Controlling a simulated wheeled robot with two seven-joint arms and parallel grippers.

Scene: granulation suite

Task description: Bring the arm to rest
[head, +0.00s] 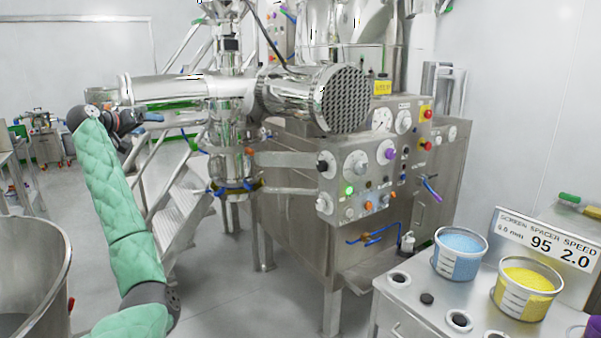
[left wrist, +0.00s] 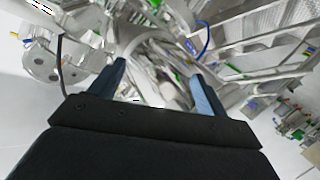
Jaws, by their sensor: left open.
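My left arm in its green quilted sleeve reaches up at the left of the head view. My left gripper (head: 150,121) is at its upper end, in front of the steel mill's stairs and pipework. In the left wrist view the two blue-grey fingers of the gripper (left wrist: 158,82) stand wide apart with nothing between them. Stairs and machine parts show beyond them, apart from the fingers. My right gripper is in neither view.
A steel mill with a control panel (head: 358,180) fills the middle. At right a steel bench (head: 408,300) bears a blue-filled beaker (head: 459,262), a yellow-filled beaker (head: 523,297) and a sign (head: 540,245). A large steel bowl (head: 45,262) stands at lower left. The floor (head: 235,300) between is clear.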

